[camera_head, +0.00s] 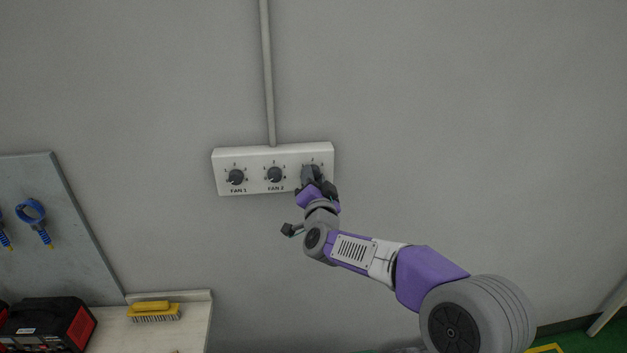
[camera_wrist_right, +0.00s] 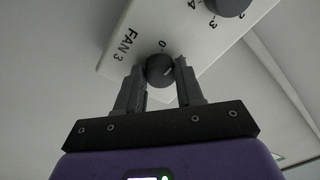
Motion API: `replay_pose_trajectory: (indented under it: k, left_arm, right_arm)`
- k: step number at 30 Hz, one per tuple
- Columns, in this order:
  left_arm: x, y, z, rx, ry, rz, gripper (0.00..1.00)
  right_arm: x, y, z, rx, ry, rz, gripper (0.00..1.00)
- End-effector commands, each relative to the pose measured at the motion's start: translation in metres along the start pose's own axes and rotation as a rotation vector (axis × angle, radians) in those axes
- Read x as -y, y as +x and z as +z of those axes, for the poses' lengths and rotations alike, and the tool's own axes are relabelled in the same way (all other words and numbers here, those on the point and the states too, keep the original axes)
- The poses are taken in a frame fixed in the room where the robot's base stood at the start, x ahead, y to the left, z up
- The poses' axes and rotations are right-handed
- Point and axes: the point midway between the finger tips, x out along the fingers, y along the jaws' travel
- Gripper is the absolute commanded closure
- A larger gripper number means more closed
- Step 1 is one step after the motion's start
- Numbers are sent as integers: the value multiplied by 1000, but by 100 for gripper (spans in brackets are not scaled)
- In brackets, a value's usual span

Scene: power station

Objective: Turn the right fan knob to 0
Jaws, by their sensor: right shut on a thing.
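A white fan control box (camera_head: 272,152) on the wall carries three dark round knobs. The right fan knob (camera_wrist_right: 160,68), labelled FAN 3, sits between the two fingers of my right gripper (camera_wrist_right: 160,76), which is shut on it. A small light mark shows on the lower right of the knob, and a printed 0 (camera_wrist_right: 162,45) stands beside it, apart from the mark. Its exact setting is hard to read. In the head view my right gripper (camera_head: 315,185) hides most of this knob and its label. My left gripper is not in view.
The FAN 1 knob (camera_head: 236,177) and FAN 2 knob (camera_head: 275,174) are to the left on the same box. A conduit (camera_head: 267,75) rises above it. A yellow brush (camera_head: 153,311) and a black-red case (camera_head: 48,325) stand lower left. Wall space right is clear.

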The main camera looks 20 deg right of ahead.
Motion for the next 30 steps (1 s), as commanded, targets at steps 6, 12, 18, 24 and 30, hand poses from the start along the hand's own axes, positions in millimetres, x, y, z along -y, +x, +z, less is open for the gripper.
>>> replay_pose_trajectory:
  k: [6, 12, 18, 24, 30]
  left_arm:
    - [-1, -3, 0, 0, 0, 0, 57]
    - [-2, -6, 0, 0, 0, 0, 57]
    - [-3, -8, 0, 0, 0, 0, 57]
    - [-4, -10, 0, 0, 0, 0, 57]
    - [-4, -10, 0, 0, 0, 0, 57]
  right_arm:
    - [0, 0, -1, 13, -202, -14, 93]
    - [0, 0, -2, 22, -360, -25, 93]
    - [-1, 0, -2, 29, -476, -33, 93]
    - [-1, 0, -2, 33, -543, -37, 93]
    - [-2, 0, -2, 35, -569, -39, 93]
